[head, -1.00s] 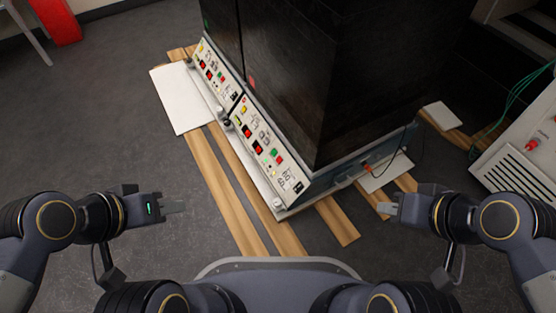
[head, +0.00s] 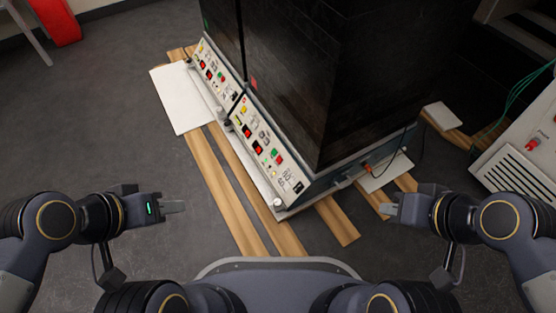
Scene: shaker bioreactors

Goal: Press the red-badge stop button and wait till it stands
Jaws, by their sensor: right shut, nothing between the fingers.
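Two tall dark shaker units stand side by side, each with a pale control panel along its lower edge. The near panel (head: 266,148) carries red, green and yellow buttons, including a red button (head: 280,160) beside a green one (head: 275,153). The far panel (head: 214,73) has a similar set. A small red badge (head: 252,84) shows on the dark housing near the join. The panel markings are too small to read. My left gripper (head: 174,207) is left of the near panel, clear of it; its jaw gap is unclear. My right gripper (head: 391,209) is shut and empty, right of the near unit.
Wooden planks (head: 222,190) and a white board (head: 181,98) lie on the floor around the units. A white box with a red knob (head: 531,145) and green cables (head: 515,95) stands at the right. Open grey floor (head: 105,130) lies to the left.

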